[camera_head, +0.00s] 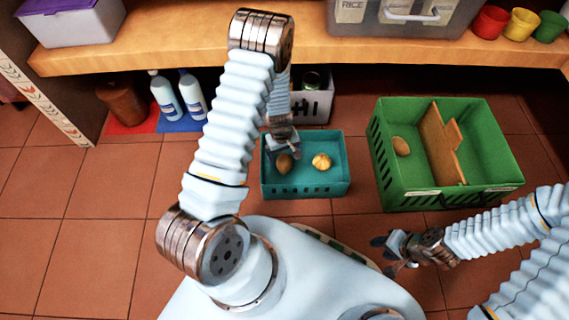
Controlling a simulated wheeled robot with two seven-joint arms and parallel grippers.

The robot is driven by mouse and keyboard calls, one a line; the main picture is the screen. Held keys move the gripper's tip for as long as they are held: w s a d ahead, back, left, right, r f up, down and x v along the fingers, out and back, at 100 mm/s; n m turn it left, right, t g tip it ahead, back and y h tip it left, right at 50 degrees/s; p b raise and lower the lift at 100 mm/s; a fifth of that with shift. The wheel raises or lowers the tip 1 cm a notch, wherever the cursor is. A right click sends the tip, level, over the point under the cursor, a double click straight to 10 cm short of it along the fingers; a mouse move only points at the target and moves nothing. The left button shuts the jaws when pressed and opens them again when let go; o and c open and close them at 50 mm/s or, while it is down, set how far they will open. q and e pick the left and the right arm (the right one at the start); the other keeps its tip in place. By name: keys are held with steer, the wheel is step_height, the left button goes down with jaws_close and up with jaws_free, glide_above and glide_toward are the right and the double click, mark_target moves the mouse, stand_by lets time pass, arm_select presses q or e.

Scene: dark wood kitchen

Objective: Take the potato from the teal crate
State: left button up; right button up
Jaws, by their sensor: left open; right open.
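The teal crate (308,191) stands on the tiled floor, just beyond my base. In it lie a brown potato (284,164) at the left and a yellowish, ridged round item (321,161) at the right. My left gripper (283,152) points down at the left part of the teal crate, open, with its fingers right by the potato. I cannot tell whether they touch it. My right gripper (386,254) is open and empty, low in front of the green crate.
A grey crate (322,112) stands behind the teal one, under a wooden shelf (170,50). Bottles (166,95) stand at the left. Floor at the left is clear.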

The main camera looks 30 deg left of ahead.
mark_target(284, 159)
arm_select(q)
step_height(284, 159, down, 5)
steer(key=shift+s+f+b, duration=0.1)
steer(key=shift+f+b, duration=0.1)
steer(key=shift+b, duration=0.6)
steer(key=shift+r, duration=0.1)
steer(key=c, duration=1.2)
